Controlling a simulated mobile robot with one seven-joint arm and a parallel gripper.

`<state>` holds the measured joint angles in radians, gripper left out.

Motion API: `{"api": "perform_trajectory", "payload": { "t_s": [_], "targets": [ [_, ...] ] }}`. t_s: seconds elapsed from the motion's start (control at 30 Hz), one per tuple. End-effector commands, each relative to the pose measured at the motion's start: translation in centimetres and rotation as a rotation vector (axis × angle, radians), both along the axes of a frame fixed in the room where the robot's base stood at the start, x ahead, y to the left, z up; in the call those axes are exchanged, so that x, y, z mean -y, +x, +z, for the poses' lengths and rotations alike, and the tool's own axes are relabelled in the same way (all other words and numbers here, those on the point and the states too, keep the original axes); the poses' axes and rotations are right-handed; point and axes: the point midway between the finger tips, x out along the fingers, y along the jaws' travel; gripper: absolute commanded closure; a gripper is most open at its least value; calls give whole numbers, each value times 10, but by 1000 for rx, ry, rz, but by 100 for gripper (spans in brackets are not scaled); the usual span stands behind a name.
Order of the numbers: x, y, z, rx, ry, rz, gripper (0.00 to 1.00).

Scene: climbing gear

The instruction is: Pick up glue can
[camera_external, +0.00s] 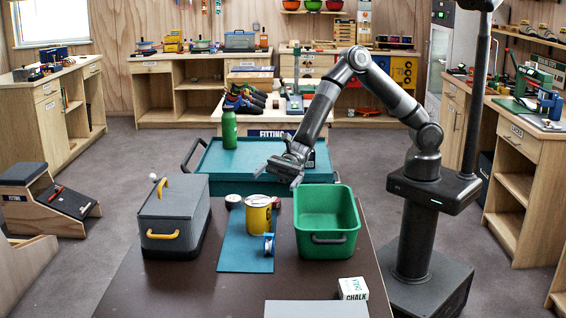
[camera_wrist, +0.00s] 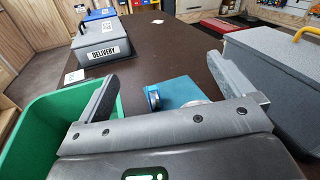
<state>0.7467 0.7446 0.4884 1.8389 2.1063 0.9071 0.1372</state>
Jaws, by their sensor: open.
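The likely glue can (camera_external: 258,216) is a yellow can with a silver lid, standing upright on a teal mat (camera_external: 240,262). Its label cannot be read. In the wrist view, a silvery round edge (camera_wrist: 196,103) shows just beyond my gripper's palm; it may be the can's lid, and the rest is hidden. My gripper (camera_external: 278,172) is open and empty, above and behind the can in the external view. In the wrist view my gripper (camera_wrist: 163,68) has its fingers wide apart, with nothing between the tips.
A blue tape roll (camera_external: 268,245) stands close in front of the can. A small dark-sided round tin (camera_external: 233,201) is behind it. A grey lidded box (camera_external: 175,218) is left, a green bin (camera_external: 327,250) right. A white chalk block (camera_external: 352,289) is near the front.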

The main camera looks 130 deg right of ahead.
Motion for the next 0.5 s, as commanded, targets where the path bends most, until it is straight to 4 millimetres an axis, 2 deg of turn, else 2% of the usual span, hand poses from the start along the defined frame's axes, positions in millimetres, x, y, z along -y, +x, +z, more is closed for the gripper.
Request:
{"api": "perform_trajectory", "payload": {
  "t_s": [0.03,0.1,0.2,0.5],
  "targets": [
    [16,5,-10,-10,53,-46,3],
    [33,11,-20,-18,111,-100,3],
    [48,15,-29,-24,163,-148,3],
    [54,16,-55,-29,185,-166,3]
  ]
}}
